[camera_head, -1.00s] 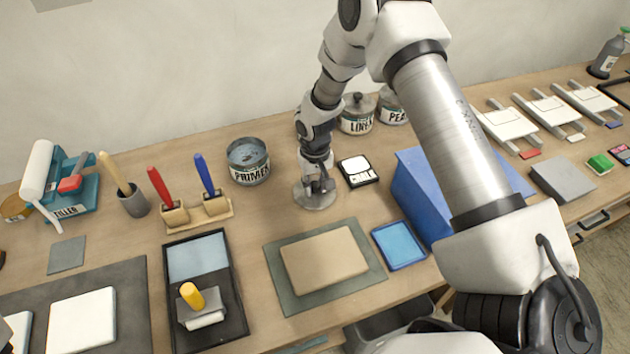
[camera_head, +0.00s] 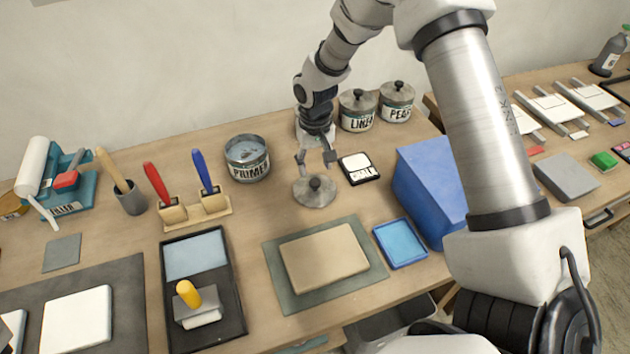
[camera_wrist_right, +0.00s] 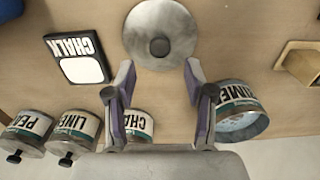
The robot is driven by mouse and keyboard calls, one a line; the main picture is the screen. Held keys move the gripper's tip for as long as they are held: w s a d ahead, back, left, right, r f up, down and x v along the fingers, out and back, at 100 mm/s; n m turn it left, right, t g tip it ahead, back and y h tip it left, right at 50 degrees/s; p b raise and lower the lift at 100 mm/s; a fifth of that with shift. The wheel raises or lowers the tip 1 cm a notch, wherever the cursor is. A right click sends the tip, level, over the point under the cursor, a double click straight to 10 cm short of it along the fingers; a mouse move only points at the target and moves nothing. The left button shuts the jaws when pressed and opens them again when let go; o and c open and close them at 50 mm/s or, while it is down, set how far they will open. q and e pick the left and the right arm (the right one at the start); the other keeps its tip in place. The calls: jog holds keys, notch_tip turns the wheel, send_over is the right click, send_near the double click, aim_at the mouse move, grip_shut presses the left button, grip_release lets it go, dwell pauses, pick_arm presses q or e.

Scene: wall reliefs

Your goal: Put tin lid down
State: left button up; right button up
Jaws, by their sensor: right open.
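The tin lid (camera_head: 314,194), a round grey metal disc with a dark knob, lies flat on the wooden table right of the open PRIMER tin (camera_head: 247,159). It also shows in the right wrist view (camera_wrist_right: 160,33). My right gripper (camera_head: 316,158) is open and empty, just above and behind the lid, apart from its knob. In the right wrist view its two fingers (camera_wrist_right: 159,90) are spread wide with nothing between them. A tin labelled CHA (camera_wrist_right: 139,125) shows partly behind the fingers there. My left gripper is not seen.
The CHALK pad (camera_head: 359,168) lies close right of the lid. Lidded LINEN (camera_head: 357,111) and PEARL-type (camera_head: 396,102) tins stand behind. A blue box (camera_head: 430,190) stands right. Two brushes in a wooden holder (camera_head: 196,213) stand left. A tan panel on a mat (camera_head: 325,257) lies in front.

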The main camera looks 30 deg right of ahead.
aim_at(315, 183)
notch_tip(315, 183, up, 5)
jog(key=shift+r+b, duration=0.1)
jog(key=shift+b, duration=0.2)
